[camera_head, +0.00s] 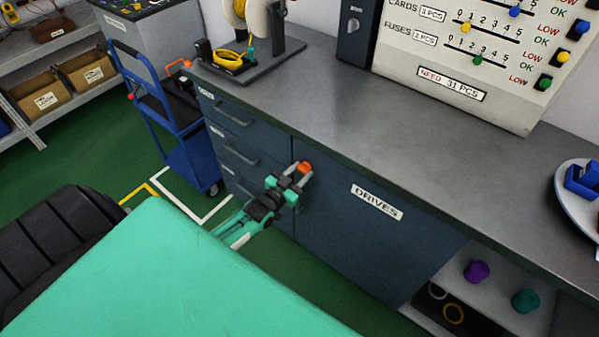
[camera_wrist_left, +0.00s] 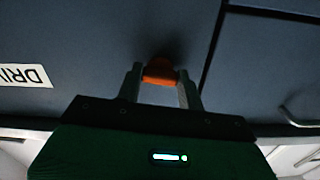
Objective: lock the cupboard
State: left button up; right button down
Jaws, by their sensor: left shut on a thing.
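The cupboard is the dark blue door (camera_head: 350,220) labelled DRIVES under the grey worktop. The door looks closed, level with the drawer front beside it. An orange key or knob (camera_head: 304,168) sits near the door's upper left edge. My left gripper (camera_head: 297,178) is at this orange piece. In the left wrist view, the two fingers of the left gripper (camera_wrist_left: 160,85) stand on either side of the orange piece (camera_wrist_left: 160,71) and are shut on it. The turn of the lock inside cannot be seen. My right gripper is not in view.
Drawers with bar handles (camera_head: 241,158) are left of the door. A blue trolley (camera_head: 185,140) stands further left. An open shelf (camera_head: 500,290) with purple and teal knobs is at the right. A wire spool stand (camera_head: 262,62) is on the worktop (camera_head: 330,95), whose middle is clear.

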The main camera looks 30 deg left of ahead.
pick_arm(q)
jog(key=shift+n, duration=0.6)
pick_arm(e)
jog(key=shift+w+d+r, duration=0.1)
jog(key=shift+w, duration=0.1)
pick_arm(q)
jog(key=shift+n, duration=0.3)
jog(key=o, duration=0.8)
jog(key=shift+o, duration=1)
jog(key=s+a+b, duration=0.1)
jog(key=s, duration=1.2)
jog(key=shift+s, duration=0.4)
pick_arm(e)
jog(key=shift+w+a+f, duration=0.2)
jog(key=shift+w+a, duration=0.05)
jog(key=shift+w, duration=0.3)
